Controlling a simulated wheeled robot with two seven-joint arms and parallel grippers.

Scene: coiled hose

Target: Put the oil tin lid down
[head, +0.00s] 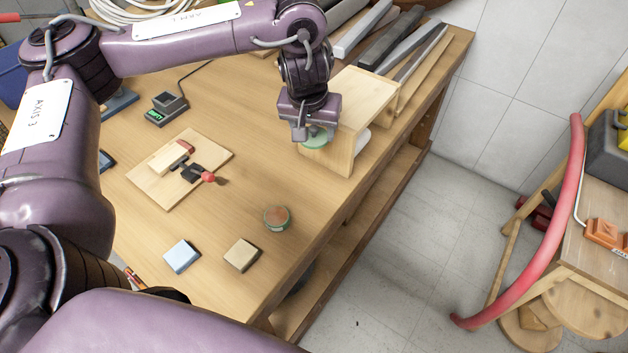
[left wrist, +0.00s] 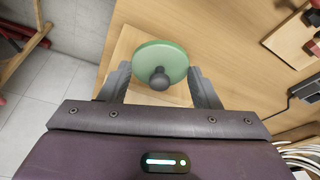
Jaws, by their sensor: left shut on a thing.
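The oil tin lid (head: 315,141) is a green disc; the left wrist view shows it (left wrist: 150,58) with a dark round knob on top. My left gripper (head: 311,131) is shut on the lid, one finger at each side of it in the wrist view (left wrist: 160,82). The lid is at the near left side of a pale wooden box-like stand (head: 362,98); I cannot tell whether it touches the wood. The open round tin (head: 277,218), with a green rim and brownish inside, stands near the table's front right edge. My right gripper is not in view.
A wooden board (head: 150,184) with a wooden block and a red-knobbed tool lies left of the lid. A blue block (head: 182,257) and a tan block (head: 241,254) lie nearer. Long bars (head: 408,43) fill the back right. Bare tabletop (head: 240,160) lies between board and stand.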

